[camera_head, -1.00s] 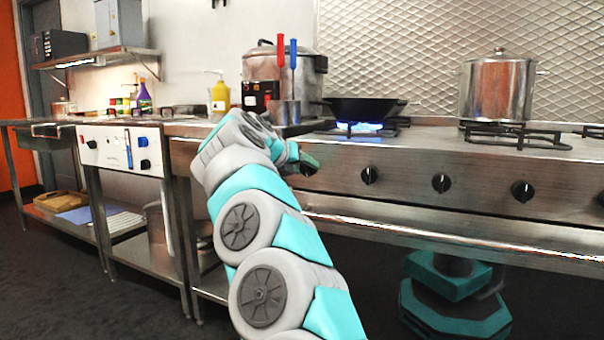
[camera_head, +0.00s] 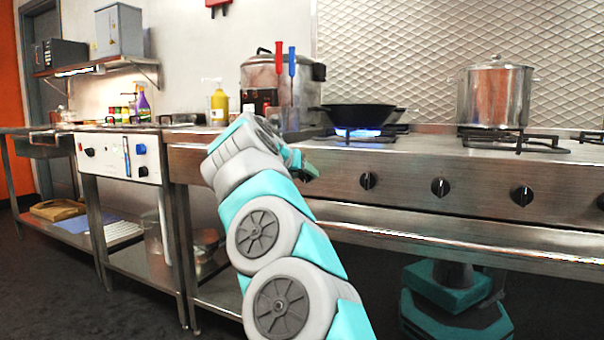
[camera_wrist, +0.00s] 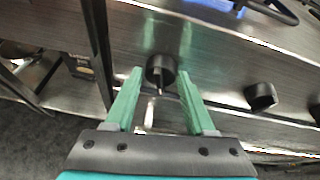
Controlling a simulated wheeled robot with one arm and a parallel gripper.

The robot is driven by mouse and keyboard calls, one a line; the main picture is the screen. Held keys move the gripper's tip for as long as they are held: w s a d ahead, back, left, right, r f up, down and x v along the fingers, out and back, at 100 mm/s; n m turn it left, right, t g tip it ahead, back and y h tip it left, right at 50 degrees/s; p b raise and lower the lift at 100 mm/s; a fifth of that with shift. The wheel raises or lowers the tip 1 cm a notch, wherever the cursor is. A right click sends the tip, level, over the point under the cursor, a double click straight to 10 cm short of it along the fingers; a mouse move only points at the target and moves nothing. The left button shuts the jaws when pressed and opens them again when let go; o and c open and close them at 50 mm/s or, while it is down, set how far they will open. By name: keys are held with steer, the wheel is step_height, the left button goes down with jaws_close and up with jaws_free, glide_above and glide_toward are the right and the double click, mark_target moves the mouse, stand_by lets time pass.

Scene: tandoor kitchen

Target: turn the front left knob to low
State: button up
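A black round knob (camera_wrist: 160,68) on the steel stove front shows in the wrist view, between and just beyond the tips of my green fingers. My gripper (camera_wrist: 160,75) is open, one finger on each side of the knob with a gap to each. In the head view my gripper (camera_head: 305,170) is at the left end of the stove front, and this knob is hidden behind it. The knob's pointer setting is too small to read. A blue flame (camera_head: 357,133) burns under a black wok (camera_head: 360,116) on the left burner.
More black knobs line the front to the right, the nearest (camera_head: 368,180) also showing in the wrist view (camera_wrist: 260,96). A steel rail (camera_head: 450,230) runs below them. A tall pot (camera_head: 496,95) stands on the right burner. A white control panel (camera_head: 120,156) is at left.

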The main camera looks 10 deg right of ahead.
steer(key=o, duration=0.4)
steer(key=shift+c, duration=0.2)
steer(key=shift+r, duration=0.1)
steer(key=shift+s, duration=0.1)
steer(key=v, duration=0.7)
steer(key=shift+s+a, duration=0.25)
steer(key=shift+r, duration=0.15)
